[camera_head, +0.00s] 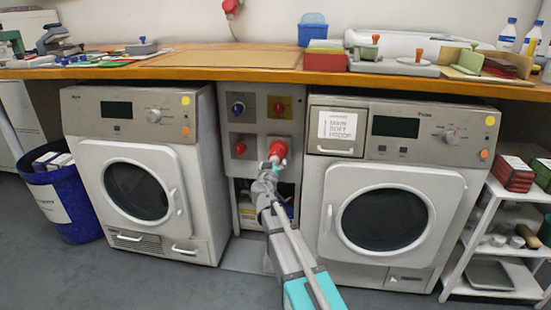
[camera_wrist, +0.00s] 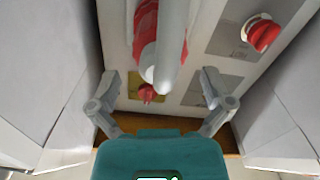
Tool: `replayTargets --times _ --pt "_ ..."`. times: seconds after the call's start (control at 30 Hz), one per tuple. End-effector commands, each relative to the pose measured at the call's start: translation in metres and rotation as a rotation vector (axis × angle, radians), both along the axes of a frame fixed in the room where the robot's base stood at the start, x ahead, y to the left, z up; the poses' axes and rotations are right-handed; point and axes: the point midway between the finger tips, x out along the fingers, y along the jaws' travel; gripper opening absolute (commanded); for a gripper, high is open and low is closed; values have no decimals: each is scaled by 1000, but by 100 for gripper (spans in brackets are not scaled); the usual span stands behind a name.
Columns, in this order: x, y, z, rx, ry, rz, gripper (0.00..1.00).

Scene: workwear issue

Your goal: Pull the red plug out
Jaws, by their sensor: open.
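The red plug (camera_head: 278,150) sits in the lower right of the grey panel between the two machines. In the wrist view the red plug (camera_wrist: 146,35) is at the top centre, partly hidden by a pale rod-like part running from it towards the camera. My gripper (camera_head: 270,169) is right in front of the plug in the head view and hides its lower side. I cannot tell the exact distance to the plug.
The panel (camera_head: 259,128) also bears a red knob (camera_head: 240,148), a red switch (camera_head: 280,107) on yellow and a blue switch (camera_head: 238,108). White machines stand close at the left (camera_head: 90,130) and right (camera_head: 312,190). The wooden worktop (camera_head: 200,62) overhangs above.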

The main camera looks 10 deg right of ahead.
Motion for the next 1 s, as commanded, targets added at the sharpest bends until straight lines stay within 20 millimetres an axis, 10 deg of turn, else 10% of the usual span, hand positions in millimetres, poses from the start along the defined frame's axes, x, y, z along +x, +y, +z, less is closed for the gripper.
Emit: replayTargets --times 0.3,0.77,1.0 --pt "38 -12 0 0 0 0 100" --pt "44 -14 0 0 0 1 100" --pt "44 -14 0 0 0 0 61"
